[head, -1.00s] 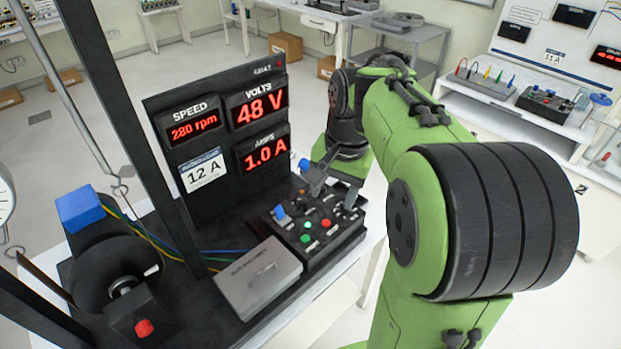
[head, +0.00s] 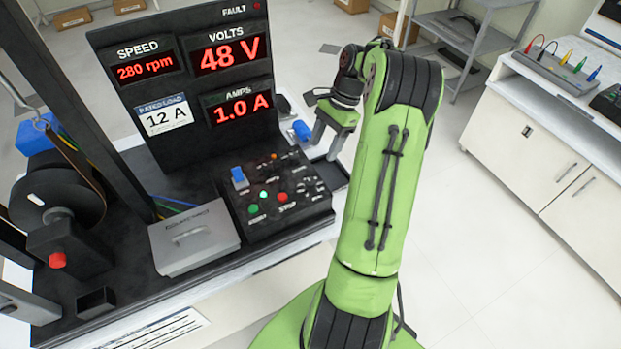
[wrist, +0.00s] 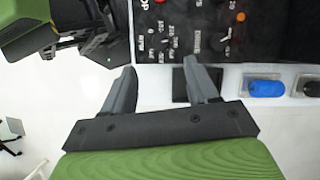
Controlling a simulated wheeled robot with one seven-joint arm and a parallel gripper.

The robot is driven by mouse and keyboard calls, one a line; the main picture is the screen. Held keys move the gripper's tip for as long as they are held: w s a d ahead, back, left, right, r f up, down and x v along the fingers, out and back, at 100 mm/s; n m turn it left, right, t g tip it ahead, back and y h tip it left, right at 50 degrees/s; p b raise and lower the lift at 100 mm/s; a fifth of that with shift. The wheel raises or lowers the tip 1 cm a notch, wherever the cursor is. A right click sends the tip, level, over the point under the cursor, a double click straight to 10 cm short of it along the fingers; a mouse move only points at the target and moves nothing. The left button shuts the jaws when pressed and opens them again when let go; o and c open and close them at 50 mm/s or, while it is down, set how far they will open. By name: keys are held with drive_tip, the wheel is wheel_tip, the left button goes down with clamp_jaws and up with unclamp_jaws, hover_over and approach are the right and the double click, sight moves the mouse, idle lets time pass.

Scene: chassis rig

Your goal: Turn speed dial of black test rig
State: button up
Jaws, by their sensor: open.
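The black test rig (head: 112,55) stands on a bench, its displays reading 280 rpm, 48 V and 1.0 A. Its control box (head: 244,217) carries buttons, a blue switch (head: 239,177) and several small black knobs. A round black knob with white marks around it (wrist: 217,41) shows at the top of the wrist view and looks like the speed dial; its label is not readable. My gripper (head: 325,148) is beside the right edge of the control box. In the wrist view my gripper (wrist: 160,66) is open and empty, its fingertips short of the knobs and apart from them.
A grey lidded box (head: 194,238) sits left of the control box. A blue cylinder (wrist: 264,88) lies to the right of my fingers in the wrist view. A white cabinet (head: 540,150) stands at the right. Open floor lies between it and the bench.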

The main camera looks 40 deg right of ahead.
sight(311, 181)
drive_tip(key=b+x, duration=0.1)
drive_tip(key=x, duration=0.4)
drive_tip(key=b+x, duration=0.2)
drive_tip(key=x, duration=0.4)
drive_tip(key=shift+d+f, duration=0.15)
drive_tip(key=shift+f, duration=0.15)
drive_tip(key=shift+c, duration=0.4)
drive_tip(key=c, duration=0.9)
